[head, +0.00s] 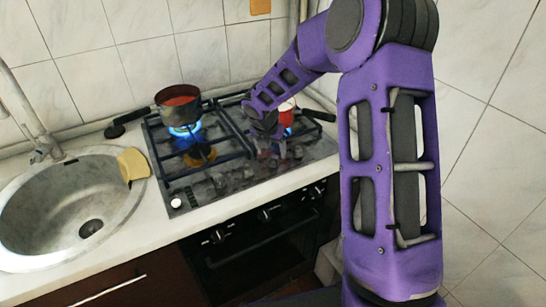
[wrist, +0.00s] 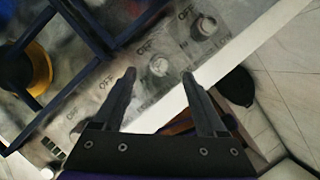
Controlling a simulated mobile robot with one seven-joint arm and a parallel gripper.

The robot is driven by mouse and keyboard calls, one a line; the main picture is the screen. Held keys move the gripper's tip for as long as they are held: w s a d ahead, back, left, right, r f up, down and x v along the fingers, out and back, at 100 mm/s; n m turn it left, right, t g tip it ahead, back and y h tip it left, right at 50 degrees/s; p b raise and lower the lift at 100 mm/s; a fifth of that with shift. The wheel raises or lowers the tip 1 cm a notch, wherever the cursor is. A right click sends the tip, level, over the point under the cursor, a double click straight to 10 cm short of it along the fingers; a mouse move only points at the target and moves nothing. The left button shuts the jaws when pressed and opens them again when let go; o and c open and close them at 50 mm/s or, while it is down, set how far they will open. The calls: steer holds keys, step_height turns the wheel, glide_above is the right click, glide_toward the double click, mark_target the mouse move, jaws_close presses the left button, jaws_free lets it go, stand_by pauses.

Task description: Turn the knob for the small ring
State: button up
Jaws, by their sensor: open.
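The hob's control knobs run along its front panel. In the wrist view one pale knob (wrist: 158,66) shows in line with the gap between my fingertips, and another knob (wrist: 204,27) is to its upper right. "OFF" labels are printed beside them. My gripper (wrist: 159,76) is open and empty, with a finger on either side of the nearer knob; I cannot tell if they touch it. In the head view my gripper (head: 274,148) is over the right part of the hob (head: 237,178). I cannot tell which knob belongs to the small ring.
A dark pot (head: 178,104) with red contents stands over a blue flame (head: 185,131) at the back left. A red pot (head: 286,115) with a dark handle is at the back right, partly hidden by my arm. An unlit yellowish burner (head: 200,155) is in front. A sink (head: 65,207) is left.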

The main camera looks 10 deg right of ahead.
mark_target(273, 157)
steer(key=shift+x, duration=2.2)
steer(key=shift+c, duration=0.3)
jaws_close()
